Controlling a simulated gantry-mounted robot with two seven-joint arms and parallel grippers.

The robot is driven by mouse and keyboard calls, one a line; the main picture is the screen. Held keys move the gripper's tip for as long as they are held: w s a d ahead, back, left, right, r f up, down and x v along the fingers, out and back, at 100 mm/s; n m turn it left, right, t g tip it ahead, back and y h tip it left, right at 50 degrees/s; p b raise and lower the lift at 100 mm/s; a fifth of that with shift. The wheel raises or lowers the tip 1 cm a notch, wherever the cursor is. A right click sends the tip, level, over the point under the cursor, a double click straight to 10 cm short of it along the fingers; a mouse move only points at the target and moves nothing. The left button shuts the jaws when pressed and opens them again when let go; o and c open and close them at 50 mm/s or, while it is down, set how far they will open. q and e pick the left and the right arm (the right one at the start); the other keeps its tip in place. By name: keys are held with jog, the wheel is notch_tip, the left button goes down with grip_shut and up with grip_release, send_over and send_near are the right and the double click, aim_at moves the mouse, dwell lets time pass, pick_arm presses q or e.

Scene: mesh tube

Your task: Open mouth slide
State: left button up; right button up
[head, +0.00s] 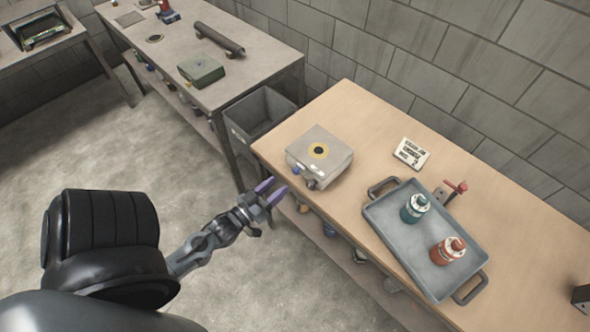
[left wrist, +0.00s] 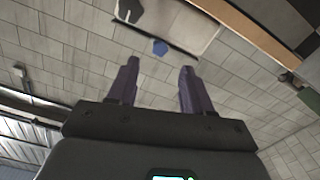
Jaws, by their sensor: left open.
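A pale grey box (head: 330,165) sits at the left end of the wooden bench. Its top has a yellow ring with a dark centre, and small fittings, one of them blue, show on its near side. I cannot make out which part is the mouth slide or how it stands. My left gripper (head: 272,192) is open and empty, just left of the box's near side and apart from it. In the left wrist view, the two purple fingers (left wrist: 157,85) are spread. My right gripper is not seen.
A grey tray (head: 405,245) with a teal bottle (head: 414,208) and an orange bottle (head: 447,250) stands to the right on the wooden bench (head: 345,215). A grey bin (head: 262,112) is beyond the bench's left end.

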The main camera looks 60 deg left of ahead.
aim_at(294, 172)
pick_arm(q)
jog(key=x, duration=0.8)
jog(key=shift+w+a+b, duration=0.1)
jog(key=shift+w+b, duration=0.25)
grip_shut()
